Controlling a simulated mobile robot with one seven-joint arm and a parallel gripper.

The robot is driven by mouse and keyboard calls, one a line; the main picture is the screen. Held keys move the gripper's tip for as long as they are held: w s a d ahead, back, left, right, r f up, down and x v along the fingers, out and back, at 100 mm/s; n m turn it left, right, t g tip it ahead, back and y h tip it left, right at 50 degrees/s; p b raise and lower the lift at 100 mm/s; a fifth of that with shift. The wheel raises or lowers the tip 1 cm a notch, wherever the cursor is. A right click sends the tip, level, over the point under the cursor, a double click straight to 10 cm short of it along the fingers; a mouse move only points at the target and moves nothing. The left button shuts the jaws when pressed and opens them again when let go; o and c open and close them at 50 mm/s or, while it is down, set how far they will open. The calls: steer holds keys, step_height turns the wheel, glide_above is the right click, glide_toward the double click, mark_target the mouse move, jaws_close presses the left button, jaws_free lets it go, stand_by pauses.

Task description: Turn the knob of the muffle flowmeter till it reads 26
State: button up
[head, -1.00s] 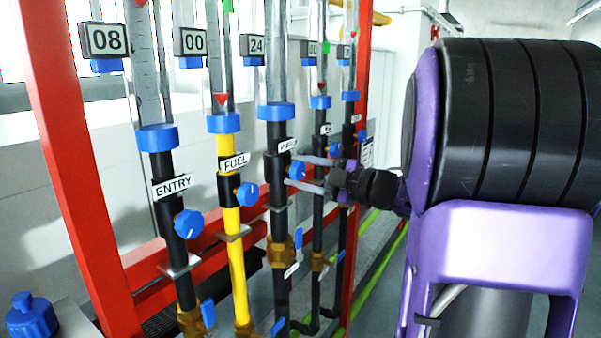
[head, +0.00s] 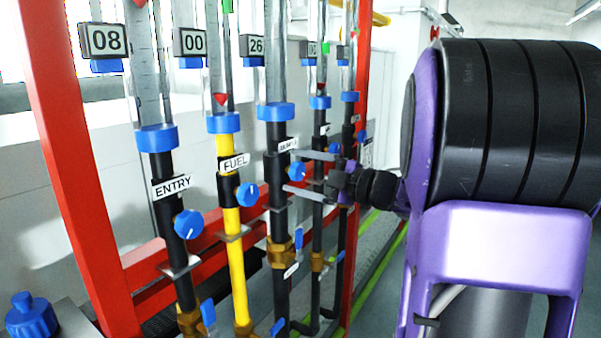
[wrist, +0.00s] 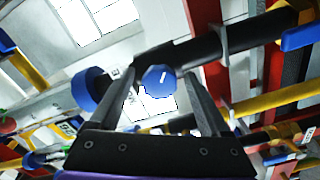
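The muffle flowmeter (head: 277,110) is the third tube from the left, with a blue collar and a small label partly hard to read. The display (head: 253,46) beside its tube reads 26. Its blue round knob (head: 297,173) sits on the black pipe below the collar; it also shows in the wrist view (wrist: 158,79) with a white pointer mark. My gripper (head: 288,170) is open, its two fingers apart on either side of the knob, one above and one below in the head view. Gaps show between fingers and knob in the wrist view.
The entry flowmeter display (head: 104,41) reads 08 and the fuel display (head: 189,42) reads 00. Their blue knobs stand to the left, and further flowmeters stand close on the right, behind my fingers. A red frame post (head: 75,160) stands at left.

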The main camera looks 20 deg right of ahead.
steer(key=v, duration=1.7)
steer(key=shift+d, duration=0.15)
steer(key=shift+s+p, duration=0.1)
steer(key=shift+p, duration=0.2)
